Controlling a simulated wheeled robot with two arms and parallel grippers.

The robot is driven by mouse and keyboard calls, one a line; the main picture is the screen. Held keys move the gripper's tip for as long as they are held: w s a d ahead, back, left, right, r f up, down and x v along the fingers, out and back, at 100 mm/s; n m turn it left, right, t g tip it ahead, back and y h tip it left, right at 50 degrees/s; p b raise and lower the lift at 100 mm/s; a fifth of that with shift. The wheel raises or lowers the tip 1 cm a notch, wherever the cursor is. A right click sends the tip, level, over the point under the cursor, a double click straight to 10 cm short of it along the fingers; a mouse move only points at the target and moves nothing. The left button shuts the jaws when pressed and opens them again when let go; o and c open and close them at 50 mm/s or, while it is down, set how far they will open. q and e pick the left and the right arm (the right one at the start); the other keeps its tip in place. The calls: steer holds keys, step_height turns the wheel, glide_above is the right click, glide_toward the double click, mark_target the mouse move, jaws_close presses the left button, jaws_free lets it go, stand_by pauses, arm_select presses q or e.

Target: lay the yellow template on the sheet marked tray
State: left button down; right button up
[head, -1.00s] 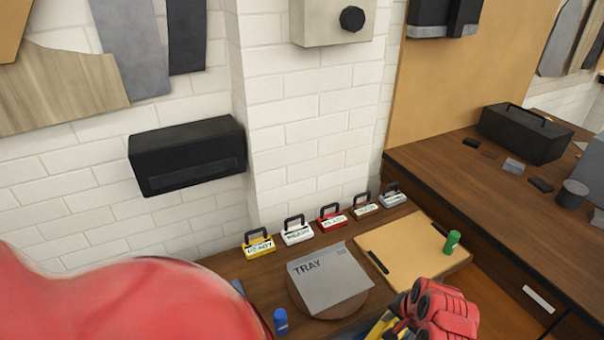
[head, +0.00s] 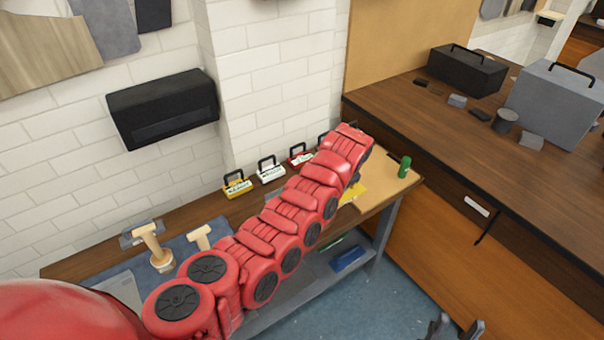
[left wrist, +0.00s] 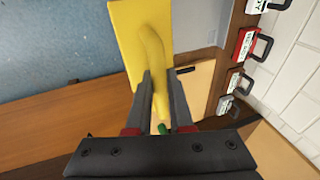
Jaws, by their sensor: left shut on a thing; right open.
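The yellow template (left wrist: 128,40) is a flat plate with a raised handle. My left gripper (left wrist: 158,88) is shut on that handle in the left wrist view. In the head view part of the template (head: 355,192) shows past the end of my left arm, above the bench's right part by the tan board (head: 388,185). The sheet marked tray is hidden behind my left arm in the head view and cannot be made out in the left wrist view. My right gripper (head: 450,328) is open and empty at the bottom edge, away from the bench.
Yellow (head: 237,187), white (head: 271,173) and red (head: 299,158) lock-shaped labels line the wall. A green cylinder (head: 405,166) stands on the tan board. A darker counter (head: 440,135) is at right.

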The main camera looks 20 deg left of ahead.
arm_select(q)
steer(key=shift+w+a+f+m+p, duration=0.1)
steer(key=shift+w+a+m+p, duration=0.15)
steer(key=shift+w, duration=0.35)
steer(key=shift+w+a+m+p, duration=0.15)
steer(key=shift+w+m, duration=0.2)
steer(key=shift+w, duration=0.25)
steer(key=shift+w+a+f+p, duration=0.15)
steer(key=shift+w+a+p, duration=0.1)
steer(key=shift+a, duration=0.2)
steer(key=shift+w+a+f+p, duration=0.15)
steer(key=shift+w+a, duration=0.1)
steer(key=shift+a, duration=0.2)
steer(key=shift+a, duration=0.25)
steer(key=shift+s+a, duration=0.1)
steer(key=shift+f, duration=0.1)
